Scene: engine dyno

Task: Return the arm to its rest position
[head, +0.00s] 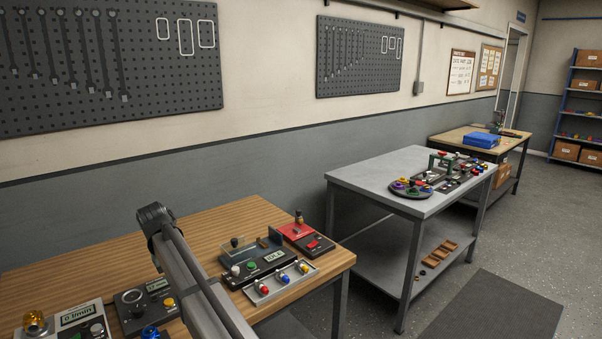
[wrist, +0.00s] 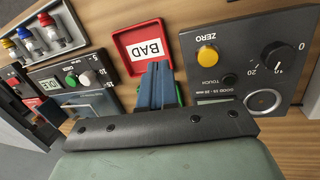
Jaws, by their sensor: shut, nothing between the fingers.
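My gripper (wrist: 160,68) shows in the wrist view with its two dark blue fingers pressed together and nothing between them. It points toward a red tray labelled BAD (wrist: 133,38), and the fingertips overlap its lower edge in the picture. I cannot tell the height of the fingertips above the bench. A bit of green shows beside the fingers, mostly hidden behind them. In the head view my arm (head: 195,275) reaches across the wooden bench, and the gripper is not clearly visible there.
The wooden bench (head: 205,222) carries a control box with an IDLE display (head: 262,262), a tray of coloured plugs (head: 302,268), a red unit (head: 308,240) and a flow meter (head: 75,322). A gauge box (wrist: 245,50) sits right of the gripper. A grey table (head: 365,180) stands beyond a gap.

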